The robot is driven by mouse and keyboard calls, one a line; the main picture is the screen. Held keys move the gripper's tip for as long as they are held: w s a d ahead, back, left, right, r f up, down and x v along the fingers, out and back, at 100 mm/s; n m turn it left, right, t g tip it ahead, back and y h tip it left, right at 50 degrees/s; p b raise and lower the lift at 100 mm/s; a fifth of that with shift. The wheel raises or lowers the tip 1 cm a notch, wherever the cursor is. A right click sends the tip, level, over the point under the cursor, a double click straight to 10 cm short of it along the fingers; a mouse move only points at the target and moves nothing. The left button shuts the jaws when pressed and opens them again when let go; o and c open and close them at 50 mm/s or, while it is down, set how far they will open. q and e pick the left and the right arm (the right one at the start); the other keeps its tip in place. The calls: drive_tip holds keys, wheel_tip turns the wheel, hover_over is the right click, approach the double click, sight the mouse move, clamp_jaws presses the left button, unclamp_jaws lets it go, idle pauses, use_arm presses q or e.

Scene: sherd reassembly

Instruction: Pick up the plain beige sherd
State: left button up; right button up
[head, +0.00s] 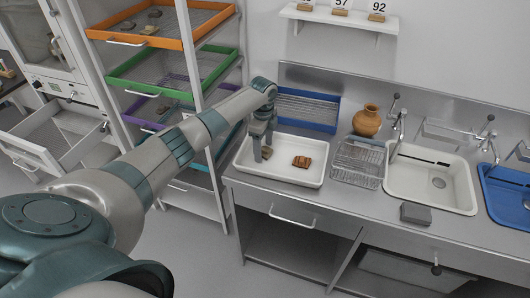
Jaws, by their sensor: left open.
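My left gripper (262,152) is open and points down over the left part of a white tray (250,170) on the steel counter. A small grey-brown shape (267,152) shows at its fingertips; I cannot tell whether it is a sherd or part of the finger. An orange-brown sherd with darker marks (302,161) lies in the same tray, to the right of the gripper and apart from it. A pale beige sherd (149,30) lies in the orange rack tray (125,38), far from the gripper. My right gripper is out of view.
Other sherds (154,13) lie in the orange tray. A blue-rimmed rack (307,108) stands behind the white tray. A wire basket (358,160), a clay jug (367,121), a white sink (450,180) and a grey block (415,213) are to the right.

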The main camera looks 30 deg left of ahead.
sight(264, 148)
use_arm(q)
drive_tip(key=shift+c, duration=0.6)
drive_tip(key=c, duration=1.1)
drive_tip(key=shift+o, duration=0.2)
drive_tip(key=shift+r, duration=0.15)
drive_tip(key=shift+w+r+b, duration=0.1)
drive_tip(key=shift+r+b, duration=0.35)
drive_tip(key=shift+r, duration=0.1)
wheel_tip(264, 148, up, 2)
drive_tip(key=shift+r+b, duration=0.25)
drive_tip(key=shift+b, duration=0.4)
drive_tip(key=s+d+r+b, duration=0.1)
drive_tip(key=s+d+r, duration=0.1)
drive_tip(key=d, duration=0.3)
drive_tip(key=s+d+r+b, duration=0.1)
drive_tip(key=s+d+r, duration=0.1)
drive_tip(key=d+r, duration=0.3)
drive_tip(key=shift+s+d+b, duration=0.4)
